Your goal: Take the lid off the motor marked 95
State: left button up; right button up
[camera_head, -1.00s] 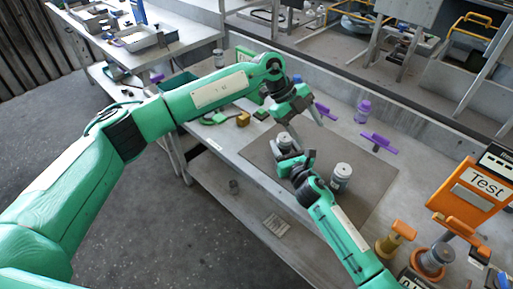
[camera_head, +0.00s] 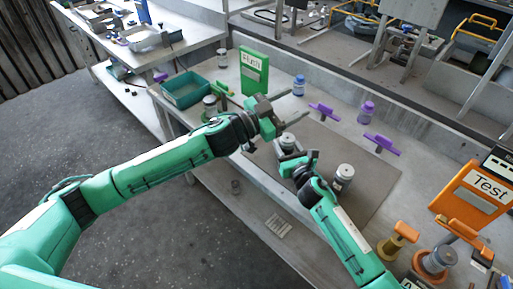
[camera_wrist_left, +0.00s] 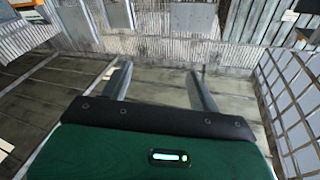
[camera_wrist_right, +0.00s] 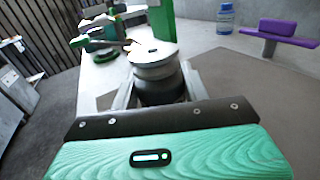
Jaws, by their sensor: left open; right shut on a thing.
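A grey motor with a pale round top (camera_head: 288,139) stands on the mat at the near left. In the right wrist view this motor (camera_wrist_right: 155,62) has a light grey top and a dark lower body. My right gripper (camera_head: 292,158) is shut on its lower part, a finger showing on either side. A second grey motor (camera_head: 343,177) stands to the right on the mat with a dark label. I cannot read the number on either. My left gripper (camera_head: 298,104) is open and empty, above and behind the held motor; its spread fingers (camera_wrist_left: 160,85) show in the left wrist view.
The brown mat (camera_head: 325,205) has free room around the second motor. Purple stands (camera_head: 380,143) and blue and purple bottles (camera_head: 366,111) are behind. A green sign (camera_head: 254,72) and green bin (camera_head: 186,90) stand left; an orange Test sign (camera_head: 470,194) stands right.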

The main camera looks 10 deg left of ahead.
pick_arm(q)
jog(key=s+a+f+n+t+y, duration=0.1)
jog(key=s+a+f+n+y, duration=0.1)
jog(key=a+f+n+y, duration=0.35)
jog(key=g+y, duration=0.2)
send_near(287, 137)
jog(key=shift+n, duration=0.25)
jog(key=x, duration=0.8)
jog(key=shift+s+f, duration=0.15)
jog(key=shift+f, duration=0.05)
jog(key=shift+a, duration=0.1)
jog(key=c, duration=1.2)
jog(key=shift+r, duration=0.25)
jog(key=shift+r, duration=0.85)
jog(key=shift+r, duration=0.15)
